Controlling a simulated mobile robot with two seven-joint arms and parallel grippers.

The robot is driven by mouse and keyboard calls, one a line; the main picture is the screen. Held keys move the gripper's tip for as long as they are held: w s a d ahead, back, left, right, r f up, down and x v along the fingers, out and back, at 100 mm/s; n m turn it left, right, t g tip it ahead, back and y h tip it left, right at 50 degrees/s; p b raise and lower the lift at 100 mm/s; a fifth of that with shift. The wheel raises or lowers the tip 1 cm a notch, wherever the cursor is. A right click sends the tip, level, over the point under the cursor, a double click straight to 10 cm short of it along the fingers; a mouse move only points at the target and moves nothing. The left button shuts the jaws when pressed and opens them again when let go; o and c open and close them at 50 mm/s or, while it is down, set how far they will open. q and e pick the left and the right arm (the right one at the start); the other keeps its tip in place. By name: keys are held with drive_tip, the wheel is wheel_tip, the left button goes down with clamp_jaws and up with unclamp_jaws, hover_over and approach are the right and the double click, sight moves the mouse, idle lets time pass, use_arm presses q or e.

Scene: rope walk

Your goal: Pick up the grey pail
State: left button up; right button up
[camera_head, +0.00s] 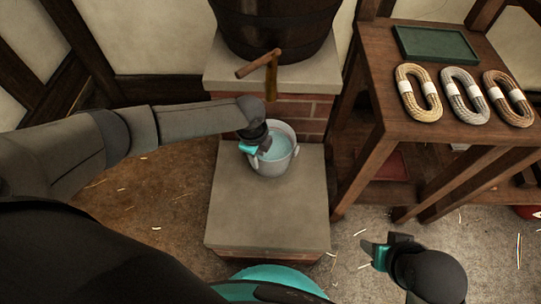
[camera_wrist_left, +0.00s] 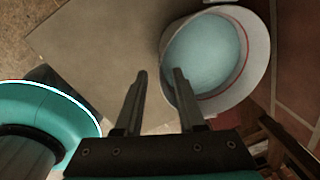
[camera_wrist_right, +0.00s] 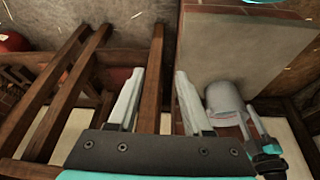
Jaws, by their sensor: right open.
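The grey pail (camera_head: 286,163) stands upright on a low stone-topped block and holds pale blue liquid. My left gripper (camera_head: 258,148) is at the pail's left side in the head view. In the left wrist view the pail (camera_wrist_left: 262,60) fills the upper right. There the left fingers (camera_wrist_left: 159,74) are apart, and the right-hand finger overlaps the pail's near edge; I cannot tell whether it touches. My right gripper (camera_head: 377,251) is low at the right, away from the pail, and its fingers (camera_wrist_right: 158,72) are open and empty. The pail (camera_wrist_right: 222,98) also shows in the right wrist view.
A wooden barrel (camera_head: 275,25) with a wooden tap (camera_head: 262,66) stands on a brick ledge behind the pail. At right, a wooden table (camera_head: 385,95) bears a green tray (camera_head: 436,44) and three rope coils (camera_head: 462,95). Bare slab (camera_head: 265,220) lies in front of the pail.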

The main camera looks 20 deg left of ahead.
sight(260, 164)
use_arm(q)
drive_tip(key=shift+w+f+b, duration=0.1)
drive_tip(key=shift+f+b, duration=0.2)
drive_tip(key=shift+f, duration=0.3)
drive_tip(key=shift+w+d+f+b, duration=0.1)
drive_tip(key=shift+f+b, duration=0.65)
drive_tip(key=shift+f, duration=0.15)
drive_tip(key=shift+w+f+b, duration=0.1)
drive_tip(key=shift+f+b, duration=0.5)
drive_tip(key=shift+f, duration=0.05)
drive_tip(key=shift+f+b, duration=0.4)
drive_tip(key=shift+f, duration=0.15)
drive_tip(key=shift+w+f+b, duration=0.15)
drive_tip(key=shift+f+b, duration=0.15)
drive_tip(key=shift+f, duration=0.1)
use_arm(e)
drive_tip(key=w+a+r+t+y, duration=0.2)
drive_tip(key=w+a+t+y, duration=0.1)
drive_tip(key=w+a+t, duration=0.2)
drive_tip(key=shift+w+a+n+t+y, duration=0.35)
drive_tip(key=shift+a+t, duration=0.65)
drive_tip(key=shift+a, duration=0.4)
drive_tip(key=shift+s+r, duration=0.1)
use_arm(q)
clamp_jaws()
